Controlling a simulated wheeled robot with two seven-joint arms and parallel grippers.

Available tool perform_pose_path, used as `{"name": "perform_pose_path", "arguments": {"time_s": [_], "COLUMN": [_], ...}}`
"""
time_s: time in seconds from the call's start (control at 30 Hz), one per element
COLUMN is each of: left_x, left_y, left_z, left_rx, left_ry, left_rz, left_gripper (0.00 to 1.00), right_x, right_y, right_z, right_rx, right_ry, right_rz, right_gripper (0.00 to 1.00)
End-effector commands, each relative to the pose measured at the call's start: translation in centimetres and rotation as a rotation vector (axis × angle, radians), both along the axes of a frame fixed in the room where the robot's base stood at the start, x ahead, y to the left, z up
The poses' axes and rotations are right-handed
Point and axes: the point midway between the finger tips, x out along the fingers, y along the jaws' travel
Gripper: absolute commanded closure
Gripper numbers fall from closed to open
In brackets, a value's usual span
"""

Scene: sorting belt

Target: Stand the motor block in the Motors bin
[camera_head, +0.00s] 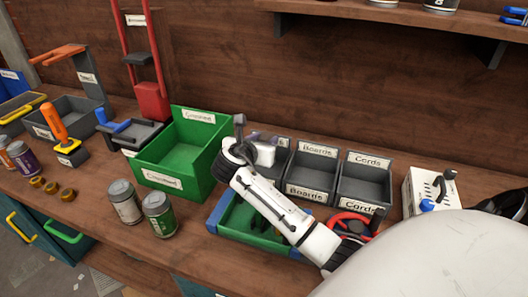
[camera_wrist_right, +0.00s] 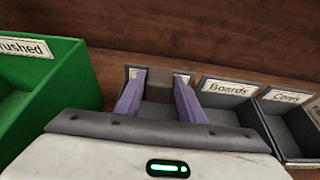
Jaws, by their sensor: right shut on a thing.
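My right gripper (camera_wrist_right: 158,84) has its two purple fingers shut on a brownish block, the motor block (camera_wrist_right: 156,77), in the wrist view. The block is over or inside the grey bin (camera_wrist_right: 211,117) left of the Boards bin; I cannot tell whether it touches the floor. That bin's label is mostly hidden, so I cannot read Motors on it. In the head view the white hand of my right gripper (camera_head: 265,153) covers much of this bin (camera_head: 281,161), and the block does not show. My left gripper is not in view.
The Boards bin (camera_head: 310,193) and Cords bin (camera_head: 362,189) stand to the right. A tall green Crushed bin (camera_head: 206,161) stands close on the left. A green tray (camera_head: 229,222) lies in front, under my right arm. Two cans (camera_head: 159,214) stand further left.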

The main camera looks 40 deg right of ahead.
Motion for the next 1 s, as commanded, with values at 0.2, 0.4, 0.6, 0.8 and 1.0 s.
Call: {"name": "perform_pose_path", "arguments": {"time_s": [0.2, 0.4, 0.6, 0.8, 1.0], "left_x": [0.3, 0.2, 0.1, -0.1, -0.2], "left_y": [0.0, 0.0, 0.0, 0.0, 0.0], "left_z": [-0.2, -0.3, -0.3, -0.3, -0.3], "left_rx": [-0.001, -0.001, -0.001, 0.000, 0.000], "left_ry": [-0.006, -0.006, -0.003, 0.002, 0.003], "left_rz": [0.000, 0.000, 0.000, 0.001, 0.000], "left_gripper": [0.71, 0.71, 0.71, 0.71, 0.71], "right_x": [0.0, 0.1, 0.0, 0.0, 0.0], "right_y": [0.0, 0.0, 0.0, 0.0, 0.0], "right_z": [-2.4, -3.7, -3.8, -4.3, -4.9], "right_rx": [-0.002, -0.003, -0.002, -0.002, -0.003], "right_ry": [0.001, -0.003, -0.002, -0.002, -0.001], "right_rz": [0.001, 0.001, 0.002, 0.002, 0.002], "right_gripper": [0.96, 0.96, 0.96, 0.96, 0.96]}}
